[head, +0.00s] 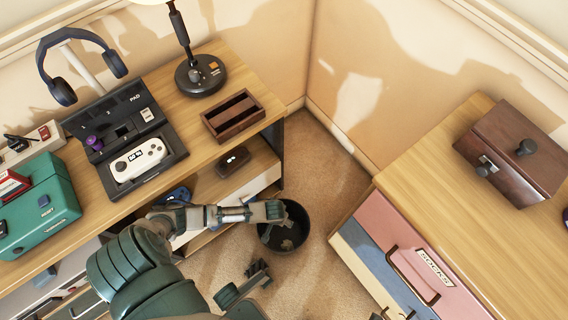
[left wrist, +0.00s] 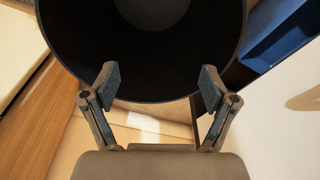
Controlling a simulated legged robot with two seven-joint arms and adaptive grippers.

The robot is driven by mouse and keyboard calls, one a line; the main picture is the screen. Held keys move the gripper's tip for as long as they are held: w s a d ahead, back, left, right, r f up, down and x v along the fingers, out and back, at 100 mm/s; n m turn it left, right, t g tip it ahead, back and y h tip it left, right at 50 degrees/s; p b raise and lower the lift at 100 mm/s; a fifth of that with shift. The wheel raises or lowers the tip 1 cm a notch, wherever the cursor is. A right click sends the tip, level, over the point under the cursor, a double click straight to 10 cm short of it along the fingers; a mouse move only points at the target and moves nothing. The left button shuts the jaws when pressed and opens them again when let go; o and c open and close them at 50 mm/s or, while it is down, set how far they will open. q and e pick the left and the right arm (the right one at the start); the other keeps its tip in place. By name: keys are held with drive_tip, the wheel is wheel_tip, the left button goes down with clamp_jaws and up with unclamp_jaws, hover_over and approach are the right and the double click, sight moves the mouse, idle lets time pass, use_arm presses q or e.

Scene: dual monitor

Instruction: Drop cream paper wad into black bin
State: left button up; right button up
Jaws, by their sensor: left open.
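The black bin (head: 262,238) stands on the carpet between the desk and the drawer cabinet. Its dark opening and rim fill the top of the left wrist view (left wrist: 70,60). My left gripper (head: 278,211) is at the bin's opening in the head view. In the left wrist view its two fingers (left wrist: 160,88) are spread apart with nothing between them, in front of the bin's rim. A small greyish patch (head: 287,244) shows in the bin; I cannot tell whether it is the cream paper wad. My right gripper (head: 258,270) is low near the bottom middle, its jaws unclear.
The desk holds a wooden tray (head: 233,116), a lamp (head: 201,76), headphones (head: 82,66) and a teal box (head: 40,208). A cabinet (head: 420,170) with a pink drawer and a brown wooden box (head: 510,152) stands right.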

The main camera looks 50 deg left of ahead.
use_arm(q)
wheel_tip(320, 180, up, 9)
drive_tip(key=s, duration=0.1)
drive_tip(key=shift+d, duration=0.3)
